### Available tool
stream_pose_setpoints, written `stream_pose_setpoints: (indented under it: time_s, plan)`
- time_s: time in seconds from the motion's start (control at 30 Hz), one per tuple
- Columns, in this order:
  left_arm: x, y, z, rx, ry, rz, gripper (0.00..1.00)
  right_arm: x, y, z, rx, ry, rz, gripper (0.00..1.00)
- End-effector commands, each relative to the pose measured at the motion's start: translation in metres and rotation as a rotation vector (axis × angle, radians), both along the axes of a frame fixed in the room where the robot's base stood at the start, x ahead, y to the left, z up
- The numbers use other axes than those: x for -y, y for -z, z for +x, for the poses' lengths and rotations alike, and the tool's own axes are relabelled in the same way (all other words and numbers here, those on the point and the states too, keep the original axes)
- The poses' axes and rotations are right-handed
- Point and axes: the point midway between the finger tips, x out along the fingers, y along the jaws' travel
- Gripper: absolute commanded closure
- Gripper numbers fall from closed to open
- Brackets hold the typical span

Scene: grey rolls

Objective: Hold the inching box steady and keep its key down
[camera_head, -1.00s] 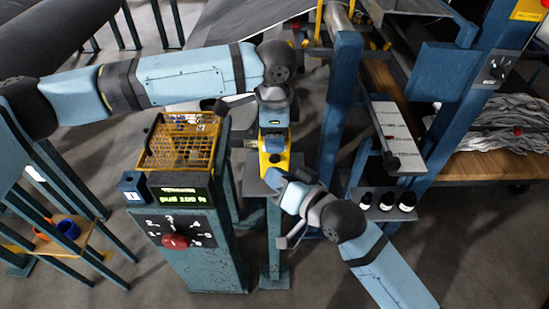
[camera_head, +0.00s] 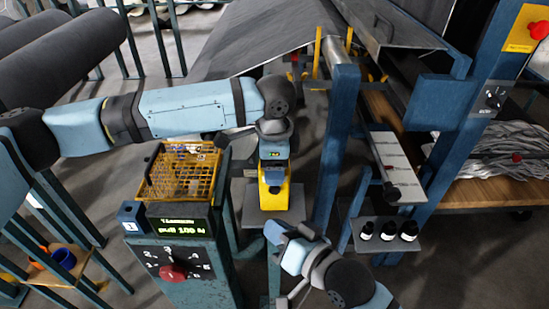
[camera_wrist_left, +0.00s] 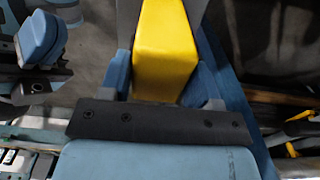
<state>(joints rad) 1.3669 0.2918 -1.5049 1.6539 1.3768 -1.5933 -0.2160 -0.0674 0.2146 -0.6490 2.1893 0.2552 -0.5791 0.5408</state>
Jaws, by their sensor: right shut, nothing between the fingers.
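The yellow inching box (camera_head: 281,199) stands on a small grey plate at the middle of the head view. My left gripper (camera_head: 273,179) is over it from above. In the left wrist view the yellow box (camera_wrist_left: 166,50) sits between the two blue fingers, which appear to press on its sides. A small dark spot shows on the box's top face in the head view; I cannot tell whether it is the key or whether it is down. My right gripper (camera_head: 273,233) is shut and empty, just below the plate's front edge in the picture and apart from the box.
A yellow wire basket (camera_head: 181,172) and a display reading pull 100 N (camera_head: 180,226) stand left, above a panel with a red knob (camera_head: 172,271). A blue post (camera_head: 336,150) rises close right of the box. A shelf with black bottles (camera_head: 388,233) is farther right.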

Motion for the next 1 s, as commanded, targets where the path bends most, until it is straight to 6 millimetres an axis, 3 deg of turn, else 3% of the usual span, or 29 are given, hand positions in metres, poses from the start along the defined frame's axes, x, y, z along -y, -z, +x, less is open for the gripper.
stream_pose_setpoints:
  time_s: [0.03, 0.1, 0.47, 1.0]
  plan:
    - [0.0, 0.0, 0.0, 0.0, 0.0, 0.0, 0.31, 0.0, 0.0, 0.0, 0.0, 0.0, 0.0, 1.0]
    - [0.0, 0.0, 0.0, 0.0, 0.0, 0.0, 0.17, 0.0, 0.0, 0.0, 0.0, 0.0, 0.0, 1.0]
    - [0.0, -0.006, 0.0, 0.001, 0.0, 0.0, 0.17, 0.0, 0.0, 0.0, 0.0, 0.0, 0.0, 1.0]
    - [0.0, -0.105, 0.0, 0.001, 0.001, -0.001, 0.17, 0.0, 0.0, 0.0, 0.0, 0.0, 0.0, 1.0]
